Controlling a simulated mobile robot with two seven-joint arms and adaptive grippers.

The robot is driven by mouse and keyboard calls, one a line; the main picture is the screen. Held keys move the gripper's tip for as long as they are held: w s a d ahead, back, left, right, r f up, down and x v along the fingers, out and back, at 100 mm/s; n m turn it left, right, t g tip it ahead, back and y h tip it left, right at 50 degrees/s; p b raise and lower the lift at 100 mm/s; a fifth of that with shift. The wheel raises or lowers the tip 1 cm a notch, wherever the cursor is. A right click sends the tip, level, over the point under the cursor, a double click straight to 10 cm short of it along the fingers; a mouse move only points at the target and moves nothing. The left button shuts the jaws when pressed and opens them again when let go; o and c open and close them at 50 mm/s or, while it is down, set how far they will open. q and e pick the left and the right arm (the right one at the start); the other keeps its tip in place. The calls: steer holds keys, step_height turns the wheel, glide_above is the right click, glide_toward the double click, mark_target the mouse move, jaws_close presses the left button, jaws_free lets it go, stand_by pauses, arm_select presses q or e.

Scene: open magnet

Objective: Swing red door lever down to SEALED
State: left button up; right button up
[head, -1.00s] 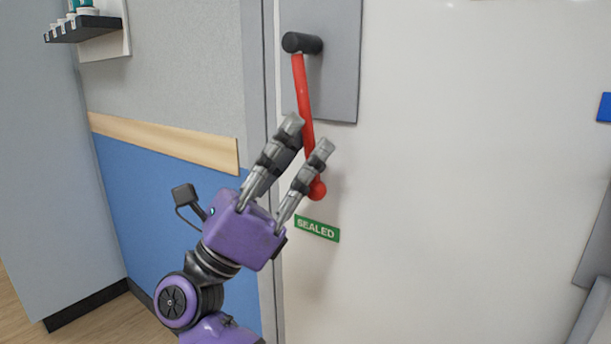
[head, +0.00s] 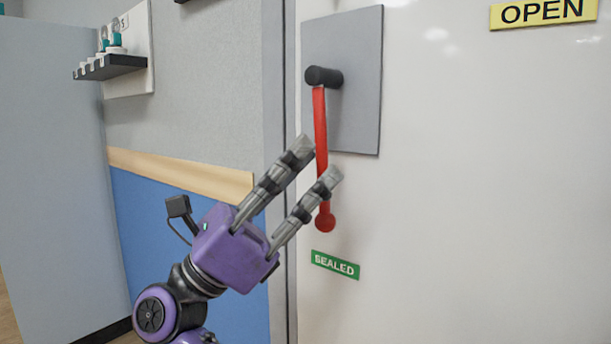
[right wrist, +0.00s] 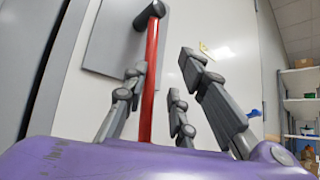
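The red lever (head: 321,130) hangs almost straight down from a black pivot (head: 323,76) on a grey plate (head: 356,110) on the white door. In the right wrist view the red lever (right wrist: 150,80) stands between the spread fingers (right wrist: 165,88). I cannot tell whether a finger touches it. My left gripper is not in view.
A yellow OPEN label (head: 543,12) is at the upper right of the door. A small dark shelf (head: 110,66) with bottles is on the wall at left. A wooden rail (head: 180,172) runs along that wall. The door face right of the lever is clear.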

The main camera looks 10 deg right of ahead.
steer(key=v, duration=1.2)
steer(key=shift+f+t, duration=0.2)
steer(key=shift+t, duration=0.1)
steer(key=shift+w+d, duration=0.1)
steer(key=shift+w, duration=0.05)
